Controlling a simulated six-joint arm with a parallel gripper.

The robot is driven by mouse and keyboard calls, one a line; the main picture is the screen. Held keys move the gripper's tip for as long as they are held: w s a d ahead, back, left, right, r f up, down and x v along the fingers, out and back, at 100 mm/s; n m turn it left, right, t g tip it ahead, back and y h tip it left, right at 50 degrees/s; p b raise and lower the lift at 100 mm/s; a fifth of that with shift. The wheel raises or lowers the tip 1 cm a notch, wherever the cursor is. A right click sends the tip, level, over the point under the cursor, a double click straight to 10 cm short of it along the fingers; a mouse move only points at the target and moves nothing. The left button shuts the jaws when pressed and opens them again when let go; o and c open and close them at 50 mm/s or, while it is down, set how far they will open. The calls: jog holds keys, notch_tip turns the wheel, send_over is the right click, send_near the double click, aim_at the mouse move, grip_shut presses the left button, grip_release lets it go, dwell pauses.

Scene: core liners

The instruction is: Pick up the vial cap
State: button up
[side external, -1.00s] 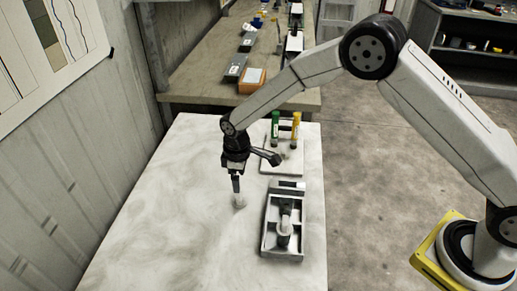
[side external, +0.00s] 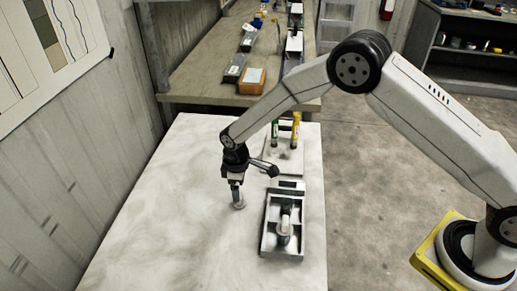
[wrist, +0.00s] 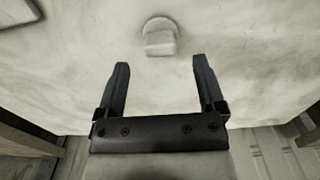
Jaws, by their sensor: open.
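The vial cap (wrist: 160,37) is a small whitish piece on the pale tabletop. In the wrist view it lies just beyond my fingertips, roughly centred between them. My gripper (wrist: 160,72) is open and empty, with its two dark fingers apart. In the side view my gripper (side external: 238,200) points down close above the table, and the vial cap (side external: 239,206) shows at its fingertips, partly hidden. I cannot tell from the side view whether the fingers touch it.
A grey compartment tray (side external: 266,240) with pale items in it stands right of my gripper. Behind it a rack holds a green tube (side external: 275,133) and a yellow tube (side external: 296,131). The pale table (side external: 160,215) is clear to the left. A brown bench (side external: 200,82) stands behind.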

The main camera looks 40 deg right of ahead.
aim_at(243, 202)
jog(key=shift+f, duration=2.2)
grip_shut()
